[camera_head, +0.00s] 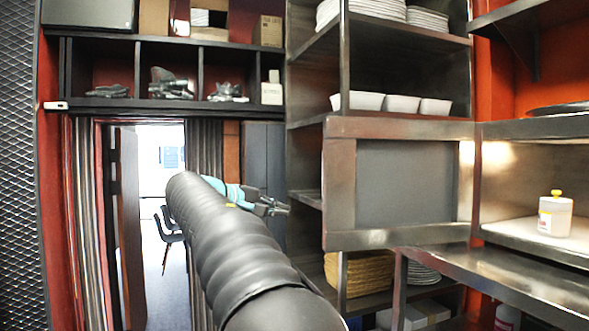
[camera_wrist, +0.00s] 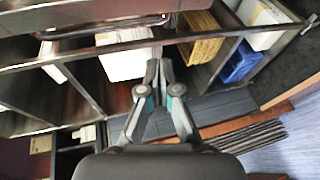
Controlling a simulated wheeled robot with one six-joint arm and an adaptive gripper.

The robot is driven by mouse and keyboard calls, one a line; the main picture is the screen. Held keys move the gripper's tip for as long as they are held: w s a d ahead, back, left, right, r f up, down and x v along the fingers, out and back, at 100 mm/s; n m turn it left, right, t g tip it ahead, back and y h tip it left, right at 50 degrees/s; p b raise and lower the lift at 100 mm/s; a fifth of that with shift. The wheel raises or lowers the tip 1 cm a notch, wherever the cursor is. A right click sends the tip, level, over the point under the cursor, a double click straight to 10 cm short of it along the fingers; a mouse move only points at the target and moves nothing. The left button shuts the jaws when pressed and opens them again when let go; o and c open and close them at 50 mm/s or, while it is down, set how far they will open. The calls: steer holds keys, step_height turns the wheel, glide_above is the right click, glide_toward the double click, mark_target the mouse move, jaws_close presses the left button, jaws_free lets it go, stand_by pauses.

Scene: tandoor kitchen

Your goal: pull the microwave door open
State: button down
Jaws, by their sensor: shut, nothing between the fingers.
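The microwave door (camera_head: 400,183), a dark grey panel in a broad metal frame, stands swung out in the head view. Its right edge meets the front of the microwave (camera_head: 515,170), whose lit interior shows at the right. A white container with a yellow cap (camera_head: 555,214) stands inside on a pale floor. My gripper (camera_head: 284,208) is left of the door's free edge, apart from it in the picture; their depth gap is hard to judge. In the wrist view my gripper (camera_wrist: 159,66) has its fingers together and empty, with shelving beyond.
Metal shelves hold stacked plates (camera_head: 427,18), white bowls (camera_head: 400,104) and a tan stack (camera_head: 358,272) around the door. A metal counter (camera_head: 500,285) runs below the microwave. An open doorway (camera_head: 160,220) lies left of my arm.

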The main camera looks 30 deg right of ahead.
steer(key=w+d+r+m+g+h+p, duration=0.2)
steer(key=w+r+g+h, duration=0.15)
steer(key=r, duration=0.35)
steer(key=s+d+b, duration=0.1)
steer(key=s+d, duration=0.3)
steer(key=d, duration=0.4)
steer(key=shift+f+t, duration=0.15)
steer(key=shift+t, duration=0.2)
steer(key=shift+s+y, duration=0.15)
steer(key=shift+y, duration=0.1)
